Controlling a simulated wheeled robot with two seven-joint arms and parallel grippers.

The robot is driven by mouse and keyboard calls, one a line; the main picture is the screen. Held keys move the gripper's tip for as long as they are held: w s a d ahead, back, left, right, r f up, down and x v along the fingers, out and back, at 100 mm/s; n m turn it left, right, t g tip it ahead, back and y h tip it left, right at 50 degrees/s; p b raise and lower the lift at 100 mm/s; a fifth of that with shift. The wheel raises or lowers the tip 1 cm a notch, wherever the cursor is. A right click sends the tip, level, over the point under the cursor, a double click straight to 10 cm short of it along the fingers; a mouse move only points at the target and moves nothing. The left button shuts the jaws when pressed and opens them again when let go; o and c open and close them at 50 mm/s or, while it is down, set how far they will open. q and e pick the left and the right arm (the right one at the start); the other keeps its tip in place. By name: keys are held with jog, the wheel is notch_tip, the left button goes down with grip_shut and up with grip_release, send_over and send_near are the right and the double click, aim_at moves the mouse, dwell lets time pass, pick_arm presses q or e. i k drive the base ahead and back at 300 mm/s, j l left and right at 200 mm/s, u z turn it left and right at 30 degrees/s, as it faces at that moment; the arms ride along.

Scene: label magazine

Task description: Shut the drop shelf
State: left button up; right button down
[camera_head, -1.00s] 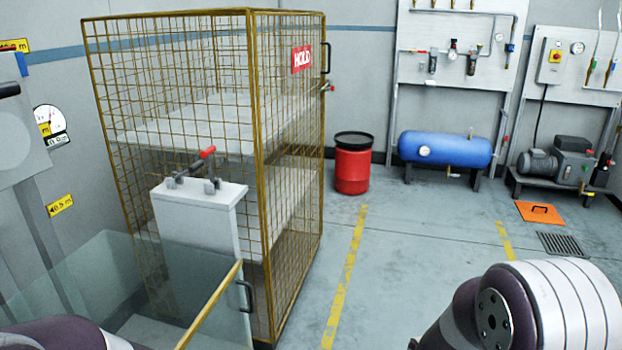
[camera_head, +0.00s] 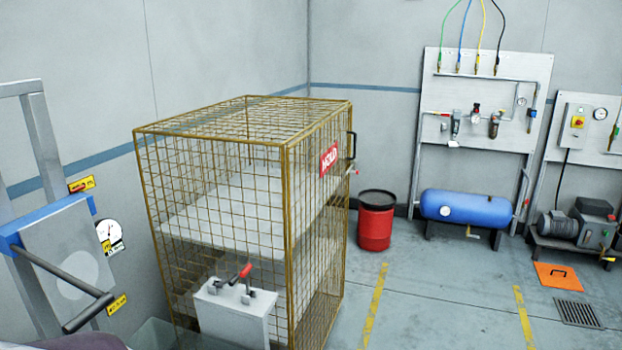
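I cannot tell for certain which part is the drop shelf. At the left edge a grey panel (camera_head: 72,262) with a round pale patch hangs in a metal frame. A blue bar (camera_head: 50,222) runs along its top, and a dark rod handle (camera_head: 75,285) sticks out in front. A small corner of a clear panel (camera_head: 155,336) shows at the bottom edge. Neither gripper is in view; only a bit of my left arm shows at the bottom left.
A yellow mesh cage (camera_head: 290,215) with a red HOLD sign (camera_head: 329,160) stands in the middle. A grey stand (camera_head: 236,315) with a red-handled clamp is before it. A red drum (camera_head: 376,222) and blue tank (camera_head: 467,209) stand behind.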

aim_at(67, 238)
jog(key=u, duration=1.45)
